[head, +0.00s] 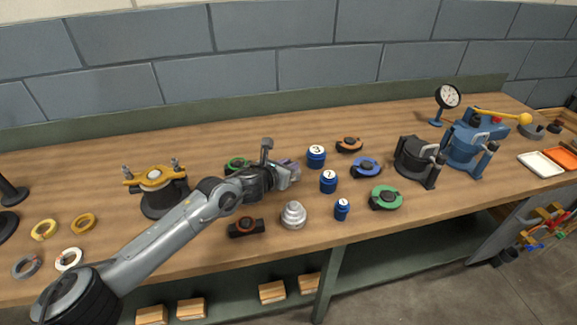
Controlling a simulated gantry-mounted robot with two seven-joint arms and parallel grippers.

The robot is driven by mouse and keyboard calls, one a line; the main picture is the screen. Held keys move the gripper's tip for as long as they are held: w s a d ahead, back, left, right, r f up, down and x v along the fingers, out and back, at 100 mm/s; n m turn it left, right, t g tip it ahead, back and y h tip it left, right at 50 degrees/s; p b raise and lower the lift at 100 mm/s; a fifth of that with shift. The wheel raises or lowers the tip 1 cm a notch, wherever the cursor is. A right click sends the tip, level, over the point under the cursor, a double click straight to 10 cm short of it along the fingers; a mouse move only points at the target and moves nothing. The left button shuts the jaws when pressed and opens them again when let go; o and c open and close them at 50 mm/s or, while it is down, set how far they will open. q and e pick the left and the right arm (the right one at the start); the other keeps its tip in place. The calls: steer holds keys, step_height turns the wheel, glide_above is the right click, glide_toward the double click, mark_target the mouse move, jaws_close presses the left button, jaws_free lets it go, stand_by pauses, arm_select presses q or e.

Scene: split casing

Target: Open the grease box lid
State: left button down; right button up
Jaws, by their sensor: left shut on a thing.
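My left gripper (287,175) reaches over the middle of the bench, its arm coming in from the lower left. It is shut on a small purplish-grey thing (293,167), mostly hidden by the fingers. I cannot tell whether that thing is the grease box or its lid, nor whether it is open. A low black block with a red-brown ring (246,228) lies in front of the gripper, apart from it. My right gripper is not in view.
Blue numbered weights (328,187) stand just right of the gripper, and a stepped silver piece (293,215) stands in front. A green ring clamp (385,198) and black casing (418,160) are further right. A yellow-topped casing (163,190) stands left.

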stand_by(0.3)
arm_select(q)
steer(key=shift+a+h+b, duration=0.15)
steer(key=shift+h+b, duration=0.15)
steer(key=shift+b, duration=0.25)
steer(key=n+h+b, duration=0.1)
steer(key=a+r+t+b, duration=0.1)
steer(key=shift+s+r+n+t+h+b, duration=0.1)
steer(key=shift+s+n+t+h+b, duration=0.1)
steer(key=shift+n+t+h+b, duration=0.15)
steer(key=shift+s+a+r+n+t+h+b, duration=0.1)
steer(key=shift+a+r+n+t+h+b, duration=0.5)
steer(key=shift+n+b, duration=0.35)
steer(key=shift+a+r+t+b, duration=0.25)
steer(key=shift+a+t+b, duration=0.05)
steer(key=shift+t+b, duration=0.05)
steer(key=c, duration=1)
jaws_free()
steer(key=shift+c, duration=0.2)
steer(key=shift+s, duration=0.15)
